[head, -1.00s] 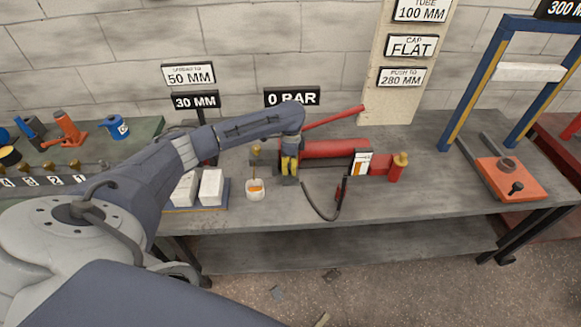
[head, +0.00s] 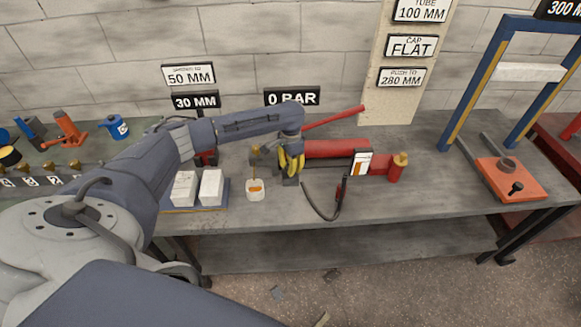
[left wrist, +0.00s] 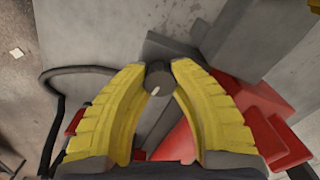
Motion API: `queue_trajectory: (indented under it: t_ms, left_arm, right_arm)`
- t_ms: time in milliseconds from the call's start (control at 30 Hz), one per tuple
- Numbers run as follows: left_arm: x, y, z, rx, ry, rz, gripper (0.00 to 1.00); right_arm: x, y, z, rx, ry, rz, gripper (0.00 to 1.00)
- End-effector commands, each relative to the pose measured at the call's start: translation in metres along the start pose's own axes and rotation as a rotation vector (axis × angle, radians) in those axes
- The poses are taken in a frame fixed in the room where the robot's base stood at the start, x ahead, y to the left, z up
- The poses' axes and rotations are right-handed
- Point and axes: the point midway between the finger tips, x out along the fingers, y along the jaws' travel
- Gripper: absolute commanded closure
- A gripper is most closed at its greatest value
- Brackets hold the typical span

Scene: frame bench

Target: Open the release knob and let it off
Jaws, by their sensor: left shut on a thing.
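My left gripper (head: 291,176) points down at the left end of the red hand pump (head: 335,149) on the bench. In the left wrist view the tips of its yellow fingers (left wrist: 159,72) are shut on a small dark round release knob (left wrist: 158,82) with a pale mark on its face. The knob is hidden by the fingers in the head view. The pump's red lever (head: 333,117) slopes up to the right. A black hose (head: 318,208) loops in front of the pump. A sign (head: 292,97) behind reads 0 BAR. My right gripper is not in view.
A white cup (head: 255,190) and two white blocks (head: 197,187) on a blue tray stand left of the pump. A blue press frame (head: 480,85) and an orange plate (head: 511,180) are at the right. The bench between them is mostly clear.

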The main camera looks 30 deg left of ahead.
Motion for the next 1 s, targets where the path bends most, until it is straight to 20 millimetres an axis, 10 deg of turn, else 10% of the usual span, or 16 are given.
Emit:
queue_trajectory:
  t_ms: [567,600,833,1000]
  left_arm:
    - [-0.0011,0.0003,-0.0016,-0.025,0.004,0.000,1.00]
    - [-0.0011,0.0003,-0.0016,-0.025,0.004,0.000,0.71]
    - [-0.0006,0.0001,-0.0008,-0.024,0.002,0.000,0.45]
    - [-0.0004,0.0000,-0.0005,-0.024,0.001,0.000,0.45]
  right_arm:
    - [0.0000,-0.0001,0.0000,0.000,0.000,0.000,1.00]
    - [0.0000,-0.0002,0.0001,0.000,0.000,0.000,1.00]
    - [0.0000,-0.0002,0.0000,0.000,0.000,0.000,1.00]
    - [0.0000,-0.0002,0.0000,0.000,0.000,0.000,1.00]
